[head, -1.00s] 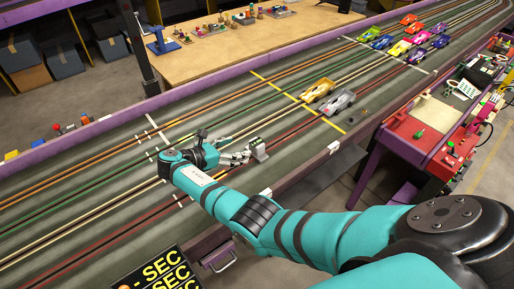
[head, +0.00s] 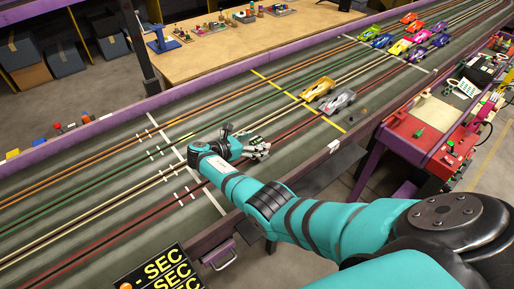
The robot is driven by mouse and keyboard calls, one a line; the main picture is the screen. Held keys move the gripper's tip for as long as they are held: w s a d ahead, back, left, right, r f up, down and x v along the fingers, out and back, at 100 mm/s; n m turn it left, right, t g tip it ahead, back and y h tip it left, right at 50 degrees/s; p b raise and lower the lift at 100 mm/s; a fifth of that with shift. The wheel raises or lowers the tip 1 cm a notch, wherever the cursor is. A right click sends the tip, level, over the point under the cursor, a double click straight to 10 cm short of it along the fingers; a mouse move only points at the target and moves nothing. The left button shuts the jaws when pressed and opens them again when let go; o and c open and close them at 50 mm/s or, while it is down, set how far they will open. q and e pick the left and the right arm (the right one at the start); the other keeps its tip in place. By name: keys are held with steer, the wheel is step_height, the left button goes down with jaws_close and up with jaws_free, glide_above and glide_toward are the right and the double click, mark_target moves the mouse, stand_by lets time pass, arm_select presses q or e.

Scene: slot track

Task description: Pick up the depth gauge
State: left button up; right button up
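A small grey and pale object, which looks like the depth gauge (head: 261,147), stands on the dark slot track (head: 110,165) near its front edge. My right gripper (head: 248,140) is over the track at the end of the teal arm, with its fingers apart and right up against the gauge. The gauge is partly hidden by the fingers, and I cannot tell whether they touch it. My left gripper is not in view.
A yellow car (head: 317,89) and a grey car (head: 338,102) stand on the track beyond the gripper, with several more cars farther back. A red workbench (head: 413,140) is at the right. A wooden table (head: 240,52) is behind the track.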

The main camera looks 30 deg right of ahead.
steer(key=c, duration=1.4)
steer(key=shift+r, duration=0.1)
